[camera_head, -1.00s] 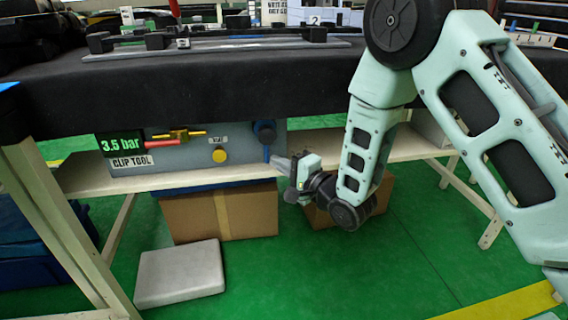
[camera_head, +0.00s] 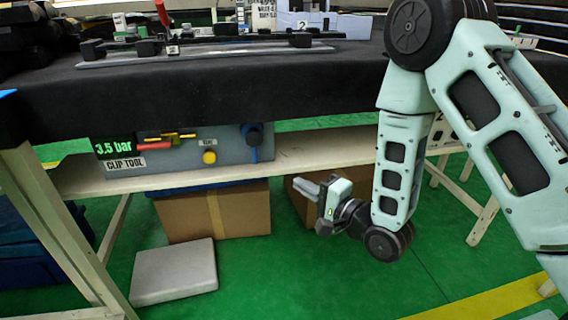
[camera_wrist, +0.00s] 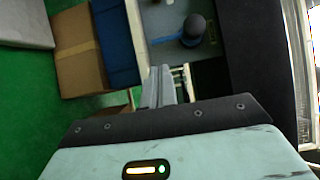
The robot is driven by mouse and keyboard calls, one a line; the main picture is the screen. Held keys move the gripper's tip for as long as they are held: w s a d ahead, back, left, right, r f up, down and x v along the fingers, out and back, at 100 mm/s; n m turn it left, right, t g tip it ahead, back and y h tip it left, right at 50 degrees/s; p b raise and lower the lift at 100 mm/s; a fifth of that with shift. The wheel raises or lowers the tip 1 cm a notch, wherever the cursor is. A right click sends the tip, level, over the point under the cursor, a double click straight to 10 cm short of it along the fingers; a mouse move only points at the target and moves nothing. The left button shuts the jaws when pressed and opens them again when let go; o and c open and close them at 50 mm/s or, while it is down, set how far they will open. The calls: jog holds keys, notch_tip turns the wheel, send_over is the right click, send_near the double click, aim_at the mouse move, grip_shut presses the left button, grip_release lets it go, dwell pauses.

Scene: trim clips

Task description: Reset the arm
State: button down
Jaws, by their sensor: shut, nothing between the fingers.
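My gripper (camera_head: 306,187) is at the end of my bent arm, low in front of the bench in the head view. It points left, just below the level of the bench's lower shelf, with a cardboard box behind it. In the wrist view its two grey fingers (camera_wrist: 159,86) lie together, shut, with nothing between them. The gripper appears clear of the shelf and the boxes.
The bench has a black top (camera_head: 230,85) with a rail fixture on it. On the lower shelf (camera_head: 325,148) stands a grey clip tool box (camera_head: 185,170) with a yellow knob. Cardboard boxes (camera_head: 190,215) and a grey slab (camera_head: 174,272) are on the green floor.

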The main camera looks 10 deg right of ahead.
jog(key=s+a+n+g+h, duration=0.45)
jog(key=s+n+g, duration=0.2)
jog(key=n, duration=0.35)
jog(key=s+d+r+n+g+h, duration=0.1)
jog(key=s+r+n+g+h, duration=0.15)
jog(key=s, duration=0.45)
jog(key=s+d+r+n+g+h, duration=0.1)
jog(key=s+d+r+n+g, duration=0.15)
jog(key=s, duration=0.45)
jog(key=s+r+n+g+h, duration=0.2)
jog(key=s+n+g, duration=0.15)
jog(key=s, duration=0.35)
notch_tip(320, 180, up, 31)
jog(key=p, duration=3.2)
jog(key=shift+s+d+r, duration=0.15)
jog(key=shift+d, duration=0.1)
